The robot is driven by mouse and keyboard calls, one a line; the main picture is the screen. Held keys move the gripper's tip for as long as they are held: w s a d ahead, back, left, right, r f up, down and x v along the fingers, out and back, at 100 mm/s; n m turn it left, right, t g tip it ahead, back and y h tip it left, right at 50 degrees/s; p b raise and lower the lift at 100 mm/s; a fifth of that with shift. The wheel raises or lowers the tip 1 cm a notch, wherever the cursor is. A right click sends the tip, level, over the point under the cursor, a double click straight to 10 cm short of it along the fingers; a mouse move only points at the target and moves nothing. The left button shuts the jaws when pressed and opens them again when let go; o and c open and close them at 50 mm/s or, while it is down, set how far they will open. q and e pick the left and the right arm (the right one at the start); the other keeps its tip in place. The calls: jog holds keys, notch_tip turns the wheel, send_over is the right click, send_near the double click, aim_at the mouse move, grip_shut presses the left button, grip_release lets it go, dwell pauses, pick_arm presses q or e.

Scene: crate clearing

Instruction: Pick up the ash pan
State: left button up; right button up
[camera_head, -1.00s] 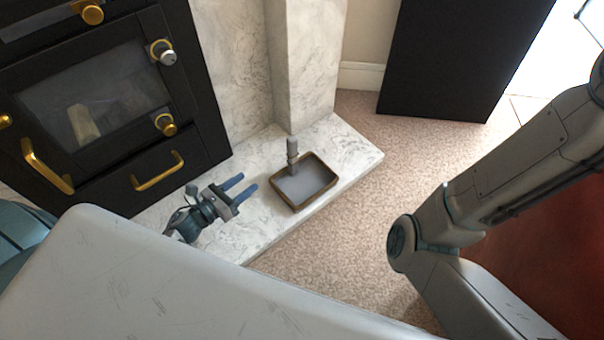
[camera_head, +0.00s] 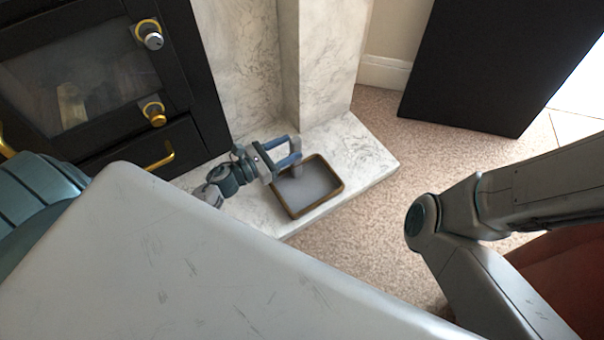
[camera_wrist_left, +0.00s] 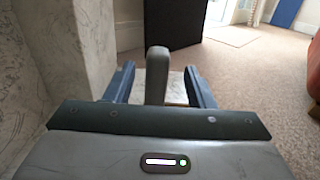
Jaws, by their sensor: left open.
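The ash pan (camera_head: 316,203) is a shallow grey tray with a brown rim, lying on the marble hearth near its front edge. Its upright grey handle is at the far left side of the tray. My left gripper (camera_head: 292,152) is open at the pan's upper left, its blue fingers on either side of the handle. In the left wrist view the handle (camera_wrist_left: 157,75) stands between the two open fingers, and the tray is mostly hidden. My right arm comes in from the right in the head view; its gripper is out of the picture.
A black stove (camera_head: 95,75) with brass handles stands at the left, beside a marble pillar (camera_head: 325,60). The marble hearth (camera_head: 365,150) ends at beige carpet (camera_head: 375,215), which is clear. A black panel (camera_head: 490,60) stands at the back right.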

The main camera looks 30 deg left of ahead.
aim_at(301, 141)
pick_arm(q)
jog(key=b+x, duration=0.1)
jog(key=x, duration=0.4)
jog(key=shift+w, duration=0.15)
grip_shut()
